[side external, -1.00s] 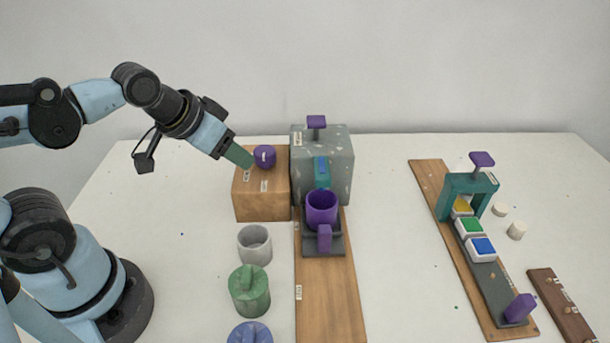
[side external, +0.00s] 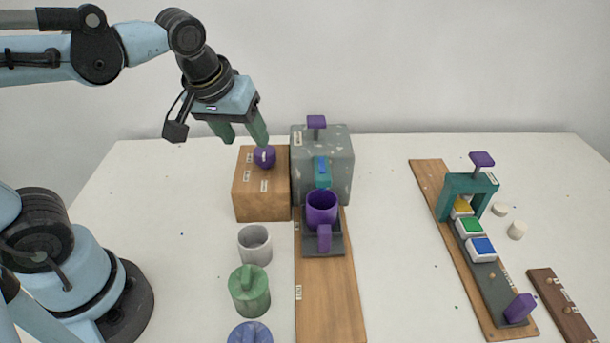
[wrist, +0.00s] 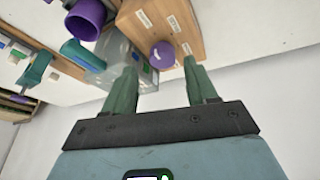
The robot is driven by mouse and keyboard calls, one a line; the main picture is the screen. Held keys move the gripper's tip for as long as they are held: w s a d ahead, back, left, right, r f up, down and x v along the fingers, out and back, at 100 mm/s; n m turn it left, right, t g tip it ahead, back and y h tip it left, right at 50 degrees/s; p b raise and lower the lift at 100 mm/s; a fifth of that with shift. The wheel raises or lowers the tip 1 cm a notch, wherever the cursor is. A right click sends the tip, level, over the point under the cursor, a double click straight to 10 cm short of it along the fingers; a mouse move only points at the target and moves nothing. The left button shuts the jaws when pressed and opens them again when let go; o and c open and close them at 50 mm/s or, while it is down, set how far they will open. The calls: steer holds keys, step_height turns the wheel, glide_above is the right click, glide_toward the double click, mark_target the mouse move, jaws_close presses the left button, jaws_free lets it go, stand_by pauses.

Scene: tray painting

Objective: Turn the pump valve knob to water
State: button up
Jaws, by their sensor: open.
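The purple valve knob (side external: 264,157) sits on top of the wooden pump box (side external: 262,195), with a pale mark on it and small labels around it. In the wrist view the knob (wrist: 162,54) shows beyond the fingertips, between them. The label words are too small to read. My gripper (side external: 246,142) is open and empty, tilted, just above and left of the knob in the side view. One green finger ends close to the knob; I cannot tell if it touches.
A grey speckled block (side external: 340,160) with a purple-topped handle stands right beside the box. A purple cup (side external: 321,209) stands before it on a dark slide. Grey (side external: 255,245), green (side external: 249,291) and blue (side external: 250,333) pots line the front. A wooden rack (side external: 430,178) stands right.

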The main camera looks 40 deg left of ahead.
mark_target(267, 152)
steer(key=w+d+r+n+g+y, duration=0.4)
steer(key=w+r+n+g, duration=0.15)
steer(key=n, duration=0.75)
steer(key=shift+t, duration=0.45)
steer(key=x, duration=1.2)
steer(key=shift+w+a+f, duration=0.1)
steer(key=shift+f, duration=0.25)
steer(key=c, duration=0.8)
